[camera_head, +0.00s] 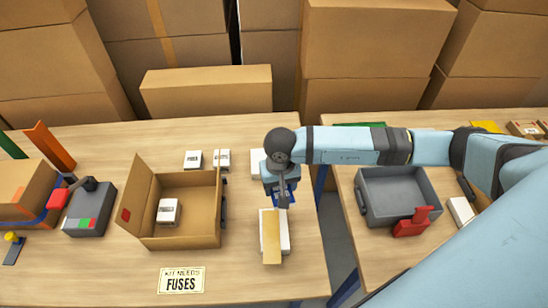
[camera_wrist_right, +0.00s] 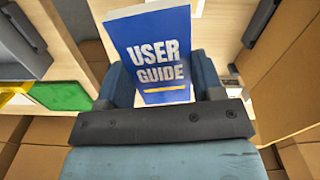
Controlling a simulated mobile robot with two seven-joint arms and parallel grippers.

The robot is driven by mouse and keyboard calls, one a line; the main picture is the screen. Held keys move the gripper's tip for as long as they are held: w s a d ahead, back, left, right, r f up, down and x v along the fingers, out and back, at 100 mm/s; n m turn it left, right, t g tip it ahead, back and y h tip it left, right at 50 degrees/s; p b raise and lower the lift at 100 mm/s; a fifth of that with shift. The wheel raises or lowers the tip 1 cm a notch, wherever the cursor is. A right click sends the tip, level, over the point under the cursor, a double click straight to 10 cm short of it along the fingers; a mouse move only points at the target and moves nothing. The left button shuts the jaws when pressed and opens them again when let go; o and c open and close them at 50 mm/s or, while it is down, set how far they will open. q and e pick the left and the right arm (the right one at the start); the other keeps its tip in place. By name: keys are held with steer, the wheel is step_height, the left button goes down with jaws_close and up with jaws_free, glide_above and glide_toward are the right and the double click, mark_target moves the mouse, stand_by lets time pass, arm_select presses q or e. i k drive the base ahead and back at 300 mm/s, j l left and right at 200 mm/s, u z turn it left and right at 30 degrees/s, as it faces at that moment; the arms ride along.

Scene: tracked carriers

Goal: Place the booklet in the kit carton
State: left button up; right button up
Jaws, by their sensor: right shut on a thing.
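The booklet is blue with "USER GUIDE" on its cover (camera_wrist_right: 152,52). My right gripper (camera_head: 281,187) is shut on it and holds it upright; in the head view the booklet (camera_head: 288,196) is mostly hidden by the gripper. The kit carton (camera_head: 182,242) stands open on the left table, left of the gripper, with its left flap raised. A white box (camera_head: 168,211) lies inside it. The gripper and booklet are to the right of the carton, outside it. My left gripper is not in view.
Two small white boxes (camera_head: 193,159) lie behind the carton. A white box with a tan strip (camera_head: 270,236) is below the gripper. A "FUSES" sign (camera_head: 181,280) lies in front. A grey tray (camera_head: 398,198) stands on the right table, across a gap.

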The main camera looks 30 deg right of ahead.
mark_target(203, 215)
steer(key=k+j+z, duration=0.15)
steer(key=j, duration=0.3)
steer(key=k+j+z, duration=0.1)
steer(key=j, duration=0.3)
steer(key=k+j+z, duration=0.15)
steer(key=j, duration=0.25)
steer(key=j+z, duration=0.3)
steer(key=j, duration=0.6)
steer(key=j+z, duration=0.25)
steer(key=j, duration=0.65)
steer(key=i+j, duration=0.4)
steer(key=i, duration=0.2)
steer(key=z, duration=0.05)
